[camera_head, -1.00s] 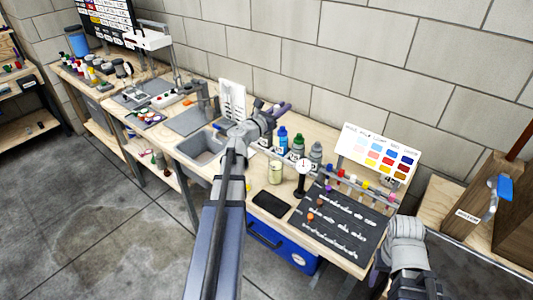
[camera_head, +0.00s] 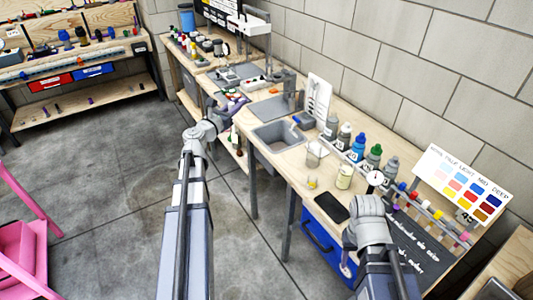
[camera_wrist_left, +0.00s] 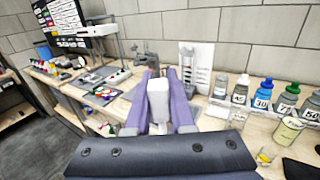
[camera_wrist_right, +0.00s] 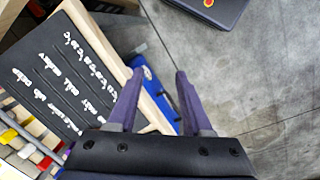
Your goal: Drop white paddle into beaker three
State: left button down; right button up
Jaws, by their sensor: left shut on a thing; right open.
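My left gripper (camera_head: 232,106) shows at the bench's front edge, left of the sink, in the head view. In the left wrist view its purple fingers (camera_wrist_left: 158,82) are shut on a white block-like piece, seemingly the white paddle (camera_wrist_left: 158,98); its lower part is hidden. A clear beaker (camera_head: 314,154) stands on the bench right of the sink. I cannot tell which vessel is beaker three. My right gripper (camera_wrist_right: 158,76) is open and empty beside the black board's edge in the right wrist view; its fingers are hard to make out in the head view.
Numbered bottles (camera_head: 358,148) line the wall behind a cream jar (camera_head: 345,177). The grey sink (camera_head: 278,136) is mid-bench. A black tablet (camera_head: 331,207) lies near the front edge. A pink chair (camera_head: 22,245) stands at left. The floor between is clear.

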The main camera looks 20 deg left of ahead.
aim_at(308, 163)
jog(key=u, duration=0.4)
jog(key=i+j, duration=0.2)
jog(key=j, duration=0.15)
jog(key=i+j, duration=0.15)
jog(key=j, duration=0.2)
jog(key=i+j, duration=0.2)
jog(key=j, duration=0.15)
jog(key=i+j, duration=0.35)
jog(key=j, duration=0.3)
jog(key=z, duration=1.5)
